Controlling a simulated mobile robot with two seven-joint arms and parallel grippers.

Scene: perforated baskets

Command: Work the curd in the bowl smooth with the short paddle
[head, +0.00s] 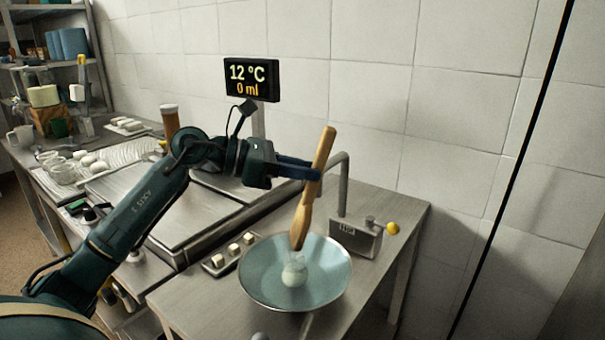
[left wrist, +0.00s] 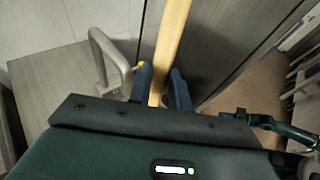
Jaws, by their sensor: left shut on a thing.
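The short wooden paddle (head: 309,200) stands nearly upright, tilted, with its top leaning to the right in the head view. My left gripper (head: 316,173) is shut on its handle. The left wrist view shows the paddle handle (left wrist: 171,45) between the two blue fingers of my left gripper (left wrist: 164,88). The paddle's lower end is in the wide blue-grey bowl (head: 258,266), at or just above the pale lump of curd (head: 294,274). I cannot tell whether it touches the curd.
A bent grey pipe (head: 344,185) rises beside the bowl, by a small metal box (head: 356,237) and a yellow ball (head: 393,228). A small tray of white cubes (head: 228,255) lies left of the bowl. A display (head: 251,79) reads 12 °C and 0 ml.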

